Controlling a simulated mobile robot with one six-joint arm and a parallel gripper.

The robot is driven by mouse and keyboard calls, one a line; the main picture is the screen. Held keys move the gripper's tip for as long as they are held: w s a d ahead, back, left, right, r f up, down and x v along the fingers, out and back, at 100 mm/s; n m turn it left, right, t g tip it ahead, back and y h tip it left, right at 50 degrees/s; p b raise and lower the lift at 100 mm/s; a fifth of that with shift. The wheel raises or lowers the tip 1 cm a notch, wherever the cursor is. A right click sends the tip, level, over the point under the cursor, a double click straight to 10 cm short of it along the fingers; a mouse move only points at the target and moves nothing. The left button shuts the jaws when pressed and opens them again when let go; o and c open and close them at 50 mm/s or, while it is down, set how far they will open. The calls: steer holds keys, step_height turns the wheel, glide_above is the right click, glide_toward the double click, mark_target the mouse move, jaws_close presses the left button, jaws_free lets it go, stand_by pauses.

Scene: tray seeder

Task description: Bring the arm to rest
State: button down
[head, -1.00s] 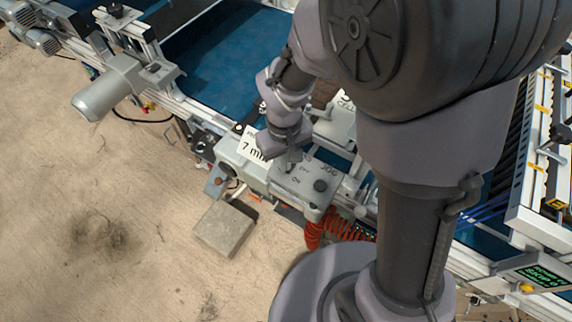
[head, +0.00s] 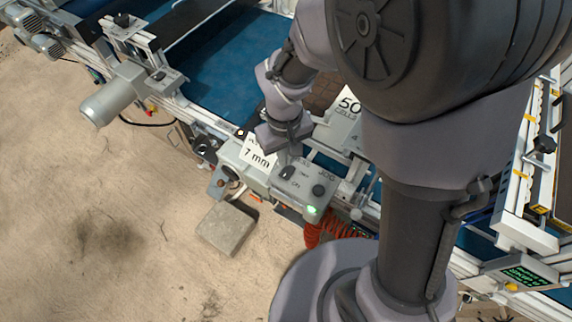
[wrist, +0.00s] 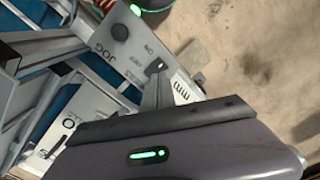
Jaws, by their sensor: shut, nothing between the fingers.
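My gripper (head: 284,157) is shut with nothing in it. It hangs over the grey control box (head: 297,186), close to the dark switch (head: 287,173) beside the OFF and ON marks. In the wrist view my fingertips (wrist: 157,72) lie over the box panel near the ON, OFF and JOG lettering; I cannot tell if they touch the switch. A black knob (head: 319,190) sits on the panel. A green light (head: 312,209) is lit at the box's near corner; green also glows at the wrist view's top edge. My arm is bent down over the machine.
A 7 mm label (head: 257,155) and a 50 cells sign (head: 348,106) stand close by my gripper. The blue conveyor belt (head: 225,70) lies behind. A red coiled hose (head: 325,233) hangs below the box. A stone block (head: 227,228) lies on the otherwise open floor.

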steer(key=shift+r, duration=0.55)
steer(key=s+d+r+m+t+y+b, duration=0.2)
steer(key=s+d+r+m+t+b, duration=0.3)
steer(key=s+r, duration=0.6)
steer(key=d+r+m+b, duration=0.1)
steer(key=m+b, duration=0.1)
steer(key=m, duration=0.1)
steer(key=shift+s+d+m+t, duration=0.15)
steer(key=shift+d+m+t, duration=0.2)
steer(key=shift+m+t, duration=0.05)
